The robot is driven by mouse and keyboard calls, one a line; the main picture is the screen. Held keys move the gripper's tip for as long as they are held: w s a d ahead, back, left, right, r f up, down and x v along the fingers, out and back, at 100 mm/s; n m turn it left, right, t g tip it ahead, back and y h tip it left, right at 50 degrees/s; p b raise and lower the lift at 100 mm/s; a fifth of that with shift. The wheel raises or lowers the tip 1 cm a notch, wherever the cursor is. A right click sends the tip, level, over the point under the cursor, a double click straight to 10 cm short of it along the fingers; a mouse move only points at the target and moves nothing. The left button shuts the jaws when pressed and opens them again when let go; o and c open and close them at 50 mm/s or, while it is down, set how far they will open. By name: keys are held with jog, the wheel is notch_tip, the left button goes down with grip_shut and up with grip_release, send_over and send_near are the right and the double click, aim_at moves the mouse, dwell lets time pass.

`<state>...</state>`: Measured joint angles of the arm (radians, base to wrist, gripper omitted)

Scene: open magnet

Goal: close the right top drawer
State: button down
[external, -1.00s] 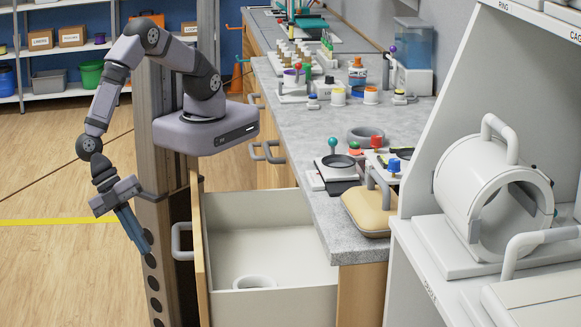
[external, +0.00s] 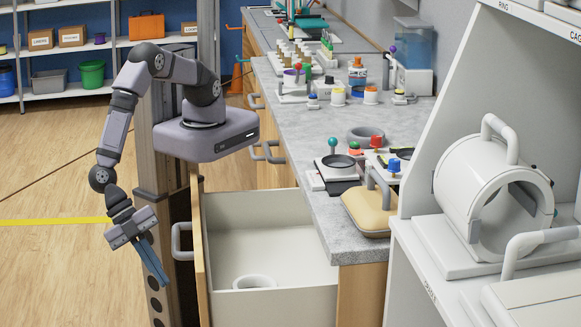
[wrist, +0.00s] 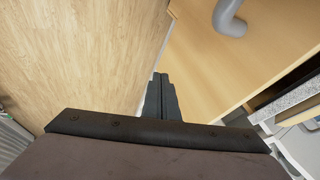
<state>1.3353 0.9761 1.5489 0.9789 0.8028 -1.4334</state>
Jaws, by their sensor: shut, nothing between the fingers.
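The right top drawer (external: 265,207) stands pulled out from under the grey counter, with a white ring-shaped item (external: 254,282) inside it. Its wooden front faces left and carries a grey handle (external: 178,241), which also shows at the top of the wrist view (wrist: 229,18). My gripper (external: 163,283) is shut and empty. It points down and to the right, just left of the drawer front and below the handle in the external view. In the wrist view the closed fingers (wrist: 160,78) lie over the wooden front and floor; contact cannot be told.
The grey counter (external: 330,130) holds several bottles, jars and devices. A beige case (external: 368,210) sits at its near edge. A white cylindrical magnet device (external: 470,190) stands on a bench at right. The floor (external: 50,270) to the left is clear.

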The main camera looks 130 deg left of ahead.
jog(key=w+a+f+p, duration=0.1)
jog(key=w+a+f, duration=0.2)
jog(key=w, duration=0.2)
dwell(0.5)
jog(key=w+a+b, duration=0.2)
jog(key=w+a, duration=0.1)
jog(key=shift+w+a+b, duration=0.1)
jog(key=shift+b, duration=0.25)
